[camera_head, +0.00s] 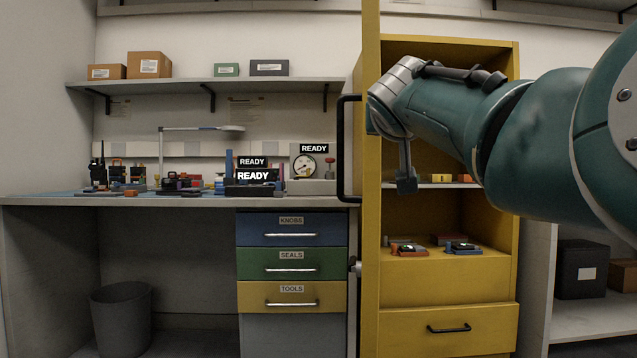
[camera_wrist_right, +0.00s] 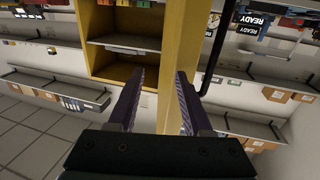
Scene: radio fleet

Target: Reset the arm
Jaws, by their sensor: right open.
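My right arm (camera_head: 450,110) comes in from the right of the head view, raised in front of the yellow cabinet (camera_head: 400,280). In the right wrist view my right gripper (camera_wrist_right: 160,76) is open, its two dark fingers apart. The edge of the yellow cabinet door (camera_wrist_right: 176,60) shows between and beyond the fingers; I cannot tell whether they touch it. The door's black handle (camera_wrist_right: 213,50) is to the right of the fingers, and it also shows in the head view (camera_head: 341,148). The cabinet door stands open. My left gripper is out of view.
A workbench (camera_head: 150,200) with radios, a gauge (camera_head: 305,165) and signs reading READY is at left. Below are drawers labelled KNOBS, SEALS and TOOLS, and a grey bin (camera_head: 121,318). Small parts lie on the cabinet shelves (camera_head: 440,262). A dark box (camera_head: 582,270) is at right.

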